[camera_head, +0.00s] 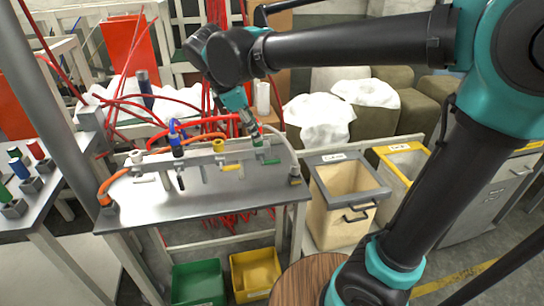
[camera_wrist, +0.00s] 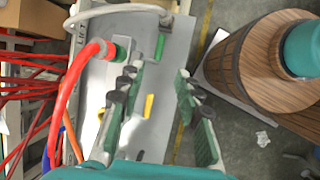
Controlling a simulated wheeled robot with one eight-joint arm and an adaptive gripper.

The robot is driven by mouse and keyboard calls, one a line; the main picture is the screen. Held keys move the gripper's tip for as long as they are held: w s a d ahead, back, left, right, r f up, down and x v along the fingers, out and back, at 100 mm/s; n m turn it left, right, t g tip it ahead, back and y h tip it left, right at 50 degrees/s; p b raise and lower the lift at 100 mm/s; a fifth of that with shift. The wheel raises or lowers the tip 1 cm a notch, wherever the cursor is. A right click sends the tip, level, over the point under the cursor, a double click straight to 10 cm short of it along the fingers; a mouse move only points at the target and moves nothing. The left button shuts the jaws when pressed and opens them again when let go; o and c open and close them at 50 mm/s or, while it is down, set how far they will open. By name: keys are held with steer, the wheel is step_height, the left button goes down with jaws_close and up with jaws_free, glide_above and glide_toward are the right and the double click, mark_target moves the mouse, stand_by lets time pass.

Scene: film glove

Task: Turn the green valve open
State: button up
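The green valve (camera_head: 257,141) is at the right part of a pipe manifold on a grey metal table. Its green lever (camera_head: 271,161) shows just below and to the right of the valve body. My gripper (camera_head: 254,131) is above the valve, pointing down. In the wrist view my gripper (camera_wrist: 158,70) has its fingers spread apart with nothing between them. Whether a finger touches the valve cannot be told.
A yellow lever (camera_head: 231,167) sits left of the green one, with blue and white valves further left. Red and orange hoses (camera_head: 190,138) loop behind the manifold. Open bins (camera_head: 345,207) stand right of the table (camera_head: 215,203).

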mark_target(271, 162)
steer(key=x, duration=1.4)
steer(key=shift+w, duration=0.1)
jaws_close()
